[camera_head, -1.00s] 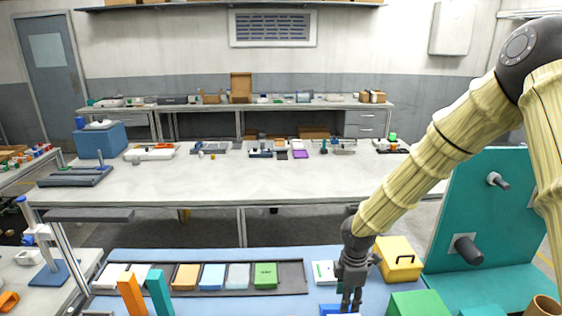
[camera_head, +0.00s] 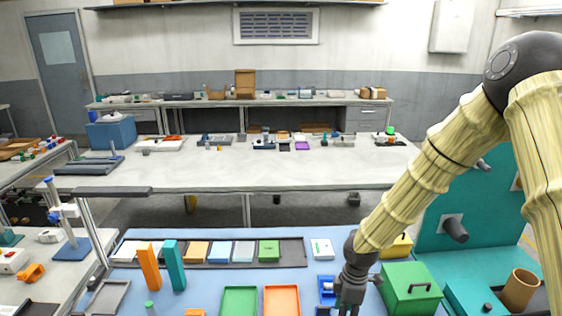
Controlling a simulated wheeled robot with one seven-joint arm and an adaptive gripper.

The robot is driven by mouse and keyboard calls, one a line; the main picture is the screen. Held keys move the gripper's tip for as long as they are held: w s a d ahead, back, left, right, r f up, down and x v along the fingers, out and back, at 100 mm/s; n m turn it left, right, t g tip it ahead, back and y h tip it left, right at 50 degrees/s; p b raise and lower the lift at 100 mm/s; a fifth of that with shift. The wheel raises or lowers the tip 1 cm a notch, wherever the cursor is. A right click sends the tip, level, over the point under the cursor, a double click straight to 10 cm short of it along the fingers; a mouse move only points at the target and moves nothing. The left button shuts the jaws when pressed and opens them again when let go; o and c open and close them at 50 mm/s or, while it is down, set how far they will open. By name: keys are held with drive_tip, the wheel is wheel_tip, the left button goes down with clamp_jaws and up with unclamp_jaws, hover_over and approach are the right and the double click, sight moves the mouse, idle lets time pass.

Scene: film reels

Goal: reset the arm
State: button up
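My gripper (camera_head: 347,302) hangs at the lower right of the head view, at the end of my yellowish, ribbed arm. It points down over the blue bench top, in front of a blue item (camera_head: 327,287) and just left of a green box with a dark handle (camera_head: 409,287). The fingertips are small and run to the bottom edge of the picture, so I cannot tell whether they are open or shut, or whether they touch anything.
On the blue bench (camera_head: 205,284) are a green tray (camera_head: 239,300), an orange tray (camera_head: 282,300), upright orange (camera_head: 149,269) and teal (camera_head: 174,265) blocks, and a dark rack (camera_head: 293,250) of coloured cases. A teal panel (camera_head: 490,205) with dark pegs stands at right.

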drive_tip(key=s+a+f+m+y+b, duration=0.15)
drive_tip(key=s+f+m, duration=0.35)
drive_tip(key=s+f, duration=0.6)
drive_tip(key=s+d+f+m, duration=0.2)
drive_tip(key=s+f+m, duration=0.2)
drive_tip(key=s, duration=0.3)
drive_tip(key=s+d+f+m+h+b, duration=0.1)
drive_tip(key=s+f+m, duration=0.3)
drive_tip(key=s, duration=0.4)
drive_tip(key=s+d+f+m+h+b, duration=0.1)
drive_tip(key=s+d+f+m, duration=0.2)
drive_tip(key=s, duration=0.4)
drive_tip(key=shift+s+d+f+m, duration=0.15)
drive_tip(key=shift+s+f+m, duration=0.2)
drive_tip(key=shift+f, duration=0.55)
